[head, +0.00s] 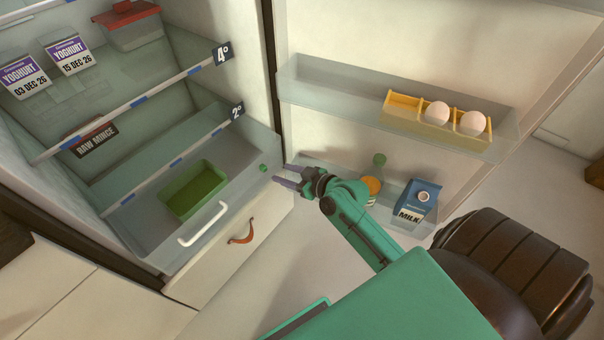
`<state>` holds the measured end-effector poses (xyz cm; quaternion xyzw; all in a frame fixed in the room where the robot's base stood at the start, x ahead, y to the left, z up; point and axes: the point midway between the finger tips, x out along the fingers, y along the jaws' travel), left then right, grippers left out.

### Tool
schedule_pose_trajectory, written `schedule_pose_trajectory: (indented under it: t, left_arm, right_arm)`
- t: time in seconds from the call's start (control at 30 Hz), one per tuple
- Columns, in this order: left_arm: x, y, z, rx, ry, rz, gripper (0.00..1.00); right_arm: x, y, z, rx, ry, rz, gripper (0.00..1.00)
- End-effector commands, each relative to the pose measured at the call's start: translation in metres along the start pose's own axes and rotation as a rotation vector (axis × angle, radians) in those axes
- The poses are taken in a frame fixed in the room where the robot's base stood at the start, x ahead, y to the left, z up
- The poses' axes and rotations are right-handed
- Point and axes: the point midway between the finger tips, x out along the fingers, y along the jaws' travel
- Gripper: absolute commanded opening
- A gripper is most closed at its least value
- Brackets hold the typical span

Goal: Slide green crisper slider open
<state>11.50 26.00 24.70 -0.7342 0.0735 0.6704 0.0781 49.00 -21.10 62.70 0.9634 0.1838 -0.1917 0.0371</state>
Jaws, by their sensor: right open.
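The green crisper slider (263,168) is a small green knob near the right end of the clear crisper drawer's (243,195) top front edge. My right gripper (279,173) is just to the right of the slider, with its two dark fingers pointing left towards it. The fingers are apart with nothing between them. The gripper looks close to the slider but does not appear to touch it. My left gripper is not in view.
The crisper has a white handle (203,225) and holds a green tub (194,190). The open fridge door carries an egg holder (404,107), a milk carton (418,201) and an orange-lidded jar (371,187).

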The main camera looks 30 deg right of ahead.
Motion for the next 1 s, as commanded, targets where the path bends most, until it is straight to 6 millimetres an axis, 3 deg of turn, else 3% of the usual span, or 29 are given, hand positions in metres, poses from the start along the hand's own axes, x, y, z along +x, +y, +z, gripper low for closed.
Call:
schedule_pose_trajectory:
  t: [0.1, 0.3, 0.87, 1.0]
  left_arm:
    - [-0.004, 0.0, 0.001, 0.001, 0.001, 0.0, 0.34]
    - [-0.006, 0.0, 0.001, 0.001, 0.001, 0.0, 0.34]
    - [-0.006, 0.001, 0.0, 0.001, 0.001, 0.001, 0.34]
    - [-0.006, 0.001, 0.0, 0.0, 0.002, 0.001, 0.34]
  right_arm:
    - [-0.037, 0.0, 0.001, -0.003, -0.007, -0.001, 0.53]
    - [-0.072, 0.0, 0.001, -0.001, -0.002, 0.0, 0.53]
    - [-0.077, 0.0, 0.0, 0.0, -0.001, 0.0, 0.53]
    - [-0.076, -0.019, 0.01, 0.001, -0.099, -0.04, 0.53]
